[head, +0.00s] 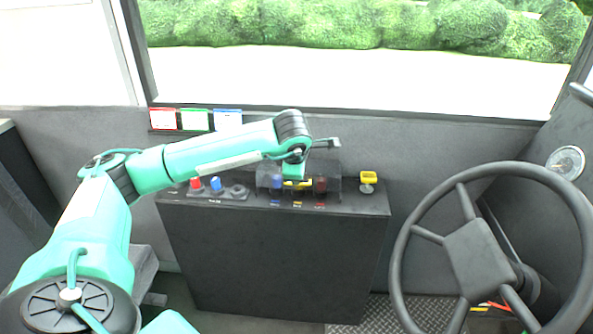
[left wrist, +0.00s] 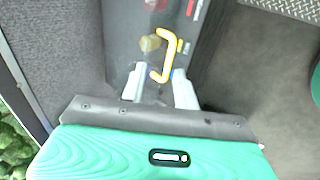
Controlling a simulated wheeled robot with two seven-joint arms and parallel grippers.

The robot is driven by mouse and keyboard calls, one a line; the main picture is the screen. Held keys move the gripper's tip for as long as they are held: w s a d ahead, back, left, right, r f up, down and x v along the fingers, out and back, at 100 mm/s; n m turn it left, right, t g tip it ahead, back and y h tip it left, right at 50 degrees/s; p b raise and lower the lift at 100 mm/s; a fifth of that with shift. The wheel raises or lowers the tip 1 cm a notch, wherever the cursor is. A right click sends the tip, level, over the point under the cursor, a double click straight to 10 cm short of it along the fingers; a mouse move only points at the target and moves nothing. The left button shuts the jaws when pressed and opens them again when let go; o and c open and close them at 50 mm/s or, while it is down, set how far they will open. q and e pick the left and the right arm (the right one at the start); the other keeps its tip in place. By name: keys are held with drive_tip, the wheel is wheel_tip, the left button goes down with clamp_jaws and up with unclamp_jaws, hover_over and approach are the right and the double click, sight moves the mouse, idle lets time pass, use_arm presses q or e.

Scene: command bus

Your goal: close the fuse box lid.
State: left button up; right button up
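The fuse box (head: 265,184) sits on top of the dark console. It looks like a see-through cover around blue, yellow and dark red fuses. How far its lid is open I cannot tell, as my arm and gripper block part of it. A yellow handle shows in the left wrist view (left wrist: 172,42). My left gripper (left wrist: 157,75) is right at this handle, its two pale fingers apart, with the handle's near end between the tips. I see no grip on it. In the head view the left gripper is over the fuse box. My right gripper is not in view.
The console (head: 270,255) carries red and blue knobs (head: 205,184) on the left and a yellow switch (head: 368,178) on the right. The steering wheel (head: 478,250) stands to the right. Coloured cards (head: 195,120) hang on the wall behind, below the windscreen.

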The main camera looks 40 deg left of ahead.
use_arm(q)
drive_tip(key=shift+w+f, duration=0.1)
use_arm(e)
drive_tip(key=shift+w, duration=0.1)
use_arm(q)
drive_tip(key=p+v, duration=0.1)
drive_tip(key=v, duration=1.2)
drive_tip(key=shift+r, duration=0.3)
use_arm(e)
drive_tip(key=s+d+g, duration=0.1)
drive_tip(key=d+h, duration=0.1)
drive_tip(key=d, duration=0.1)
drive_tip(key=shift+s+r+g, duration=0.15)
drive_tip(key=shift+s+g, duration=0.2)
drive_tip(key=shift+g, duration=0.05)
use_arm(q)
drive_tip(key=shift+d, duration=0.15)
